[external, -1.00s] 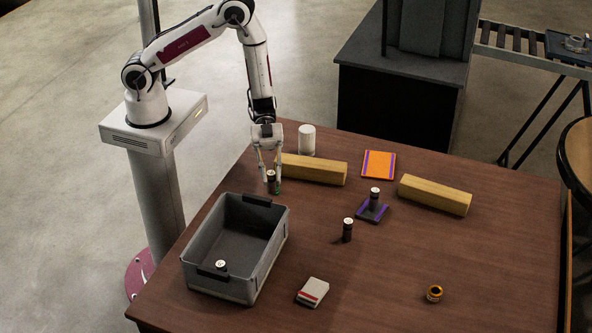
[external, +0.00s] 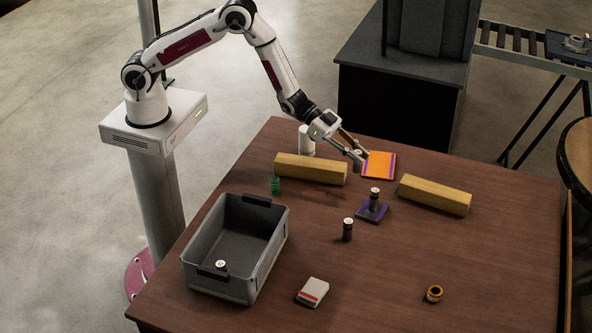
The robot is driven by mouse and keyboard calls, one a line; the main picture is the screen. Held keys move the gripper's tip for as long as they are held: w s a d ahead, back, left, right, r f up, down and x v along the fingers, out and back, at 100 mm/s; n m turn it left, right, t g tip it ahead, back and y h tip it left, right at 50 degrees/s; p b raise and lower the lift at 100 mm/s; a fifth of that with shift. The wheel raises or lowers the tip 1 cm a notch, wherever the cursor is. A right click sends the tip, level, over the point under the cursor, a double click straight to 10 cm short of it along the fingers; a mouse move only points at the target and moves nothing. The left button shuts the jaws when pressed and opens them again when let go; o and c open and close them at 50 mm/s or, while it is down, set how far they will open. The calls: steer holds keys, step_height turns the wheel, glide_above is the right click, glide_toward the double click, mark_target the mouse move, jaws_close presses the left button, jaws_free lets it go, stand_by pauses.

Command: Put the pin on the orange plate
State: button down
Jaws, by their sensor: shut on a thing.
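The orange plate (external: 379,166) lies flat on the table behind the wooden bars and has purple stripes along its sides. My gripper (external: 358,156) is shut on a pin (external: 358,155) with a pale top, just left of the plate's left edge. The fingers hide part of this pin, and I cannot tell its exact height above the table. Another dark pin (external: 375,193) stands upright on a purple plate (external: 372,211). A further dark pin (external: 347,232) stands upright on the bare table, and one pin (external: 221,265) shows inside the grey bin.
A wooden bar (external: 310,169) lies left of the orange plate, and another bar (external: 435,195) lies to the right. A white cylinder (external: 306,142) stands behind the left bar. A green piece (external: 275,185), grey bin (external: 268,250), small box (external: 312,292) and brass ring (external: 434,293) are nearer.

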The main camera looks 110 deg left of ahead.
steer(key=w+a+r+n+y, duration=0.1)
steer(key=a+n+y, duration=0.3)
steer(key=a, duration=0.4)
steer(key=w+a+r+n+g+y, duration=0.1)
steer(key=w+a+n+y, duration=0.2)
steer(key=a, duration=0.6)
steer(key=n+y, duration=0.2)
steer(key=y, duration=0.1)
steer(key=shift+a+g+y, duration=0.15)
steer(key=shift+g+y, duration=0.15)
steer(key=shift+y, duration=0.1)
steer(key=shift+f, duration=0.15)
glide_above(380, 164)
step_height(380, 164, down, 6)
steer(key=shift+f, duration=0.15)
steer(key=shift+f, duration=1.8)
steer(key=shift+f, duration=0.1)
